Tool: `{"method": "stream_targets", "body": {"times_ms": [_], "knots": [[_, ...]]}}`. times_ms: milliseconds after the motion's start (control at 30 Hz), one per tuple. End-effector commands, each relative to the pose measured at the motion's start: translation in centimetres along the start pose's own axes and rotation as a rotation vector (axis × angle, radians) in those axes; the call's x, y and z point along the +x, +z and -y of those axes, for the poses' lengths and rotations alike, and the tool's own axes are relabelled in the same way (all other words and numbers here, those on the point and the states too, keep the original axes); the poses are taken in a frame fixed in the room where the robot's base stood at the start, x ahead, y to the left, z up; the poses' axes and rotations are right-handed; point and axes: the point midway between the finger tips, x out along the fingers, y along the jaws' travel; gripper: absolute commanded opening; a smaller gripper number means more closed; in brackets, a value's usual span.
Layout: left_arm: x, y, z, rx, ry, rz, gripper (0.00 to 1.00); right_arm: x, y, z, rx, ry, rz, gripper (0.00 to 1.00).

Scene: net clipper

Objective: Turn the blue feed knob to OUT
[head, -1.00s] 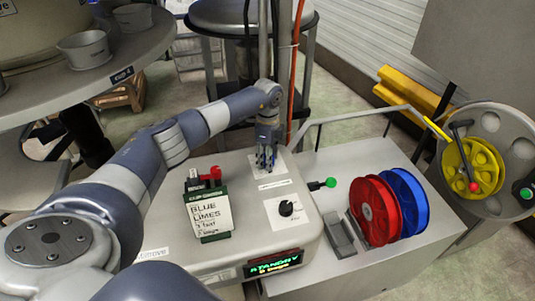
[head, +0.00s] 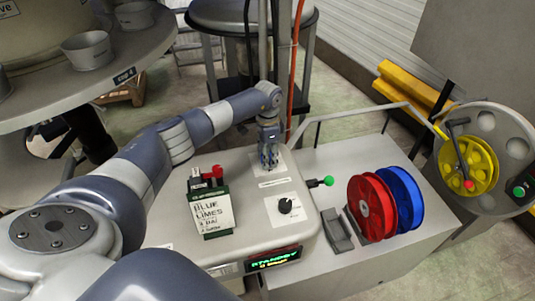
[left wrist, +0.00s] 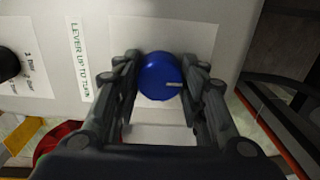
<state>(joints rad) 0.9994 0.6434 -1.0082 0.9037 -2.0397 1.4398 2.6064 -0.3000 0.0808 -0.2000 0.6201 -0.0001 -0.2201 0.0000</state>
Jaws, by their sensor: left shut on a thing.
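The blue feed knob (left wrist: 161,76) sits on a white label plate (left wrist: 190,38) on top of the grey machine (head: 160,205). A pale pointer mark on the knob points to the right in the left wrist view. My left gripper (head: 269,165) reaches down over the knob from above. In the left wrist view its two fingers (left wrist: 160,82) are shut on the knob, one at each side. In the head view the gripper hides the knob. Any lettering beside the knob cannot be read. My right gripper is not in view.
A black knob (head: 286,206) and a green-tipped lever (head: 329,182) are near the gripper. A sign card (head: 211,214) stands on the machine's left.

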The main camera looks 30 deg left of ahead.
Motion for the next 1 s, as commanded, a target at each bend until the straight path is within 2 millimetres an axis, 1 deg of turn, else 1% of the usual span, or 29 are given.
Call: {"method": "stream_targets", "body": {"times_ms": [367, 400, 467, 500, 833, 933, 1000], "knots": [[-0.1, 0.0, 0.2, -0.010, -0.003, -0.003, 0.15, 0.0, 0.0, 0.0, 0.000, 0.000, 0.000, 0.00], [-0.2, 0.0, 0.2, -0.010, -0.003, -0.003, 0.41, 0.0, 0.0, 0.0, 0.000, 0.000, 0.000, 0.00], [-0.2, 0.0, 0.2, -0.010, -0.003, -0.003, 0.54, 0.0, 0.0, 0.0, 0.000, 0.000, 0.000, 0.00], [-0.1, 0.0, 0.2, -0.010, -0.003, -0.002, 0.59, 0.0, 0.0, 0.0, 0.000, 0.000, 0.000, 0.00], [-0.2, 0.0, 0.1, -0.007, -0.001, -0.001, 0.59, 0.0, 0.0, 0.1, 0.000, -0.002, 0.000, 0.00], [-0.9, 0.0, 0.1, -0.007, -0.002, -0.002, 0.59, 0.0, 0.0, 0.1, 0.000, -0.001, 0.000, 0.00], [-1.9, 0.0, 0.2, -0.006, -0.003, -0.004, 0.59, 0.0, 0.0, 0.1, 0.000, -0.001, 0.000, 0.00]]}}
